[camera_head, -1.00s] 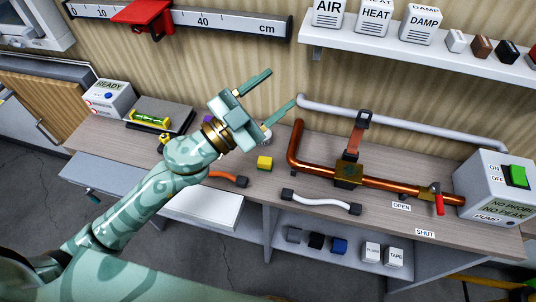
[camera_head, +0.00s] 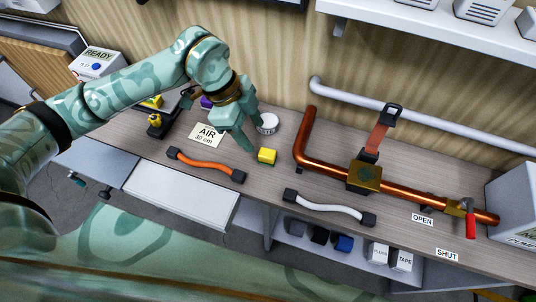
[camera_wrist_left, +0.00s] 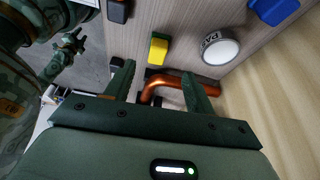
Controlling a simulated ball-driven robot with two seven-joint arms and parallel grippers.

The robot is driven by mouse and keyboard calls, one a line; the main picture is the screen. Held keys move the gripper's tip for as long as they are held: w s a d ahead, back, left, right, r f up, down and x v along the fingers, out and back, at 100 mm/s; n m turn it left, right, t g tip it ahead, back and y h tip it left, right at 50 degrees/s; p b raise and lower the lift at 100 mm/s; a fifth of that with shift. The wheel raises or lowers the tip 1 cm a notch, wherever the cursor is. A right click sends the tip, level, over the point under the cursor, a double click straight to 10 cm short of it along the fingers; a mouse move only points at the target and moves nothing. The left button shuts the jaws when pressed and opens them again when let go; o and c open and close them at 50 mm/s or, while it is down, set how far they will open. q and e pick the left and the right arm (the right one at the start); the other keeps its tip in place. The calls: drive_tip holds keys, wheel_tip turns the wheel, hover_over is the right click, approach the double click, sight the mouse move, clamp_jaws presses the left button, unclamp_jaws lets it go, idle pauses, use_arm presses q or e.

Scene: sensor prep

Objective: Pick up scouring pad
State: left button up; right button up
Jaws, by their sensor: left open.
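The scouring pad (camera_head: 267,156) is a small yellow block with a dark green underside, lying on the bench top. It also shows in the left wrist view (camera_wrist_left: 158,49), beyond the fingertips and between their lines. My left gripper (camera_head: 254,136) points down above the bench, just behind and left of the pad. Its two fingers are apart with nothing between them, as the left wrist view (camera_wrist_left: 158,78) also shows. I cannot tell the exact height of the fingertips over the bench. My right gripper is not in view.
A white round tin (camera_head: 267,123) stands close behind the pad, near my fingers. An orange hose (camera_head: 205,166) lies to the left and a white hose (camera_head: 328,207) to the front right. The copper pipe (camera_head: 325,170) rises right of the pad. An AIR card (camera_head: 207,134) lies left.

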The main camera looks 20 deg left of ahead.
sight(264, 152)
use_arm(q)
drive_tip(key=x, duration=0.3)
drive_tip(key=shift+d+f, duration=0.1)
drive_tip(key=b+x, duration=0.2)
drive_tip(key=x, duration=0.3)
drive_tip(key=shift+s+f, duration=0.1)
drive_tip(key=shift+s, duration=0.05)
drive_tip(key=c, duration=1.1)
